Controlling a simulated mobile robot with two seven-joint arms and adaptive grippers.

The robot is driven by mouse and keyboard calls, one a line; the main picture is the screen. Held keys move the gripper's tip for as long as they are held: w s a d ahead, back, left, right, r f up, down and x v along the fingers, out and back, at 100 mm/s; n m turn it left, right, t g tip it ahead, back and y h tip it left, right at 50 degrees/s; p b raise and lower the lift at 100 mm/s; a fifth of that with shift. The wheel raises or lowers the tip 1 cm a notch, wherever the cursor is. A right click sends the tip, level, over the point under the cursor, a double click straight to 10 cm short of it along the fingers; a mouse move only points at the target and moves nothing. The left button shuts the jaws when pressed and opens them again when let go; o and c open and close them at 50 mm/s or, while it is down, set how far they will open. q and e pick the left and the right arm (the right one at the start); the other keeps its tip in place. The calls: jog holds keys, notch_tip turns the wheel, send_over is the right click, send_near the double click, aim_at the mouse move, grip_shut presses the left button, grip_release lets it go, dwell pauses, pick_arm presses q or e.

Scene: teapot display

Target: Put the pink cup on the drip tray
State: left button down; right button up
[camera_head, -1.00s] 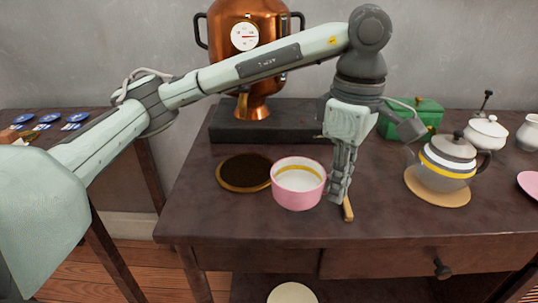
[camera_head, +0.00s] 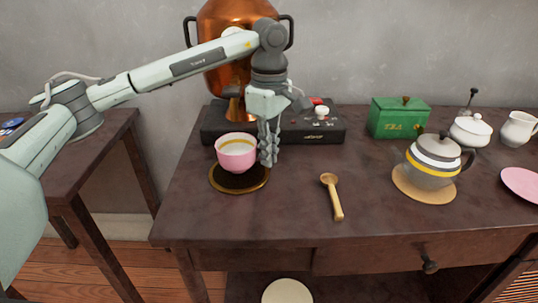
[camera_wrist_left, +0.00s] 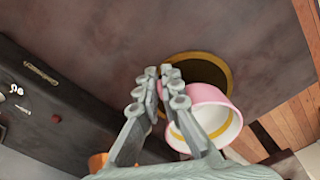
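The pink cup (camera_head: 236,155), white inside with a gold band, is upright over the drip tray (camera_head: 240,187), a round dark disc with a gold rim. I cannot tell whether its base touches the tray. My left gripper (camera_head: 268,160) points down at the cup's right side. In the left wrist view the fingers (camera_wrist_left: 164,82) are close together with a bit of pink between them, at the side of the cup (camera_wrist_left: 212,118). The drip tray (camera_wrist_left: 212,72) shows partly behind the cup there. My right gripper is not in view.
A copper urn (camera_head: 232,72) on a dark base (camera_head: 322,134) stands just behind the tray. A wooden spoon (camera_head: 333,195) lies to the right. A green tea box (camera_head: 398,120), a grey teapot (camera_head: 432,165) and a white sugar pot (camera_head: 471,131) stand farther right.

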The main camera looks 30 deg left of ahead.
pick_arm(q)
jog(key=shift+f, duration=0.5)
jog(key=shift+f, duration=0.1)
jog(key=c, duration=1.7)
grip_release()
